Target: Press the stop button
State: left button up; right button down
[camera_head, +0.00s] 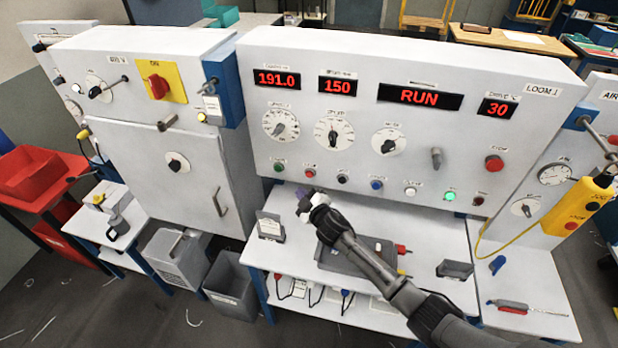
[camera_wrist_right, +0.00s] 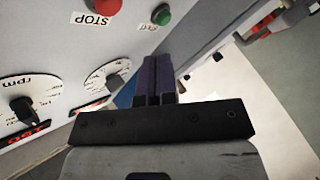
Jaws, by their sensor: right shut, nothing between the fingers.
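The red stop button (camera_head: 310,172) sits low on the loom's panel, just right of a green button (camera_head: 279,166). In the right wrist view the red stop button (camera_wrist_right: 105,5) is cut by the top edge, above a label reading STOP. The green button (camera_wrist_right: 162,15) is beside it there. My right gripper (camera_head: 303,193) is shut and empty, a little below the two buttons in the head view. In the right wrist view its dark fingers (camera_wrist_right: 157,75) are together, apart from the red button. My left gripper is not in view.
More buttons line the panel's lower edge, including a black one (camera_head: 343,178) and a blue one (camera_head: 377,184). A larger red button (camera_head: 494,163) is at right. The display (camera_head: 419,96) reads RUN. A dark tray (camera_head: 330,260) lies on the shelf below.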

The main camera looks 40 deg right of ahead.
jog(key=shift+w+d+b, duration=0.25)
jog(key=shift+w+d, duration=0.4)
jog(key=shift+d, duration=0.3)
jog(key=shift+w+d+b, duration=0.25)
jog(key=shift+w+d, duration=0.35)
jog(key=shift+d, duration=0.3)
jog(key=shift+w+d, duration=0.15)
jog(key=shift+d, duration=0.05)
dwell(0.8)
jog(key=shift+w+d, duration=0.1)
jog(key=shift+d, duration=0.05)
jog(key=shift+w+d, duration=0.25)
jog(key=shift+d, duration=0.1)
dwell(0.9)
jog(key=shift+a, duration=0.1)
dwell(0.3)
jog(key=shift+s+a, duration=0.5)
jog(key=shift+a, duration=0.1)
jog(key=shift+s+a+p, duration=0.5)
jog(key=shift+s+a, duration=0.25)
jog(key=shift+a, duration=0.3)
jog(key=shift+s+a+p, duration=0.5)
jog(key=shift+s+a, duration=0.2)
jog(key=shift+a, duration=0.3)
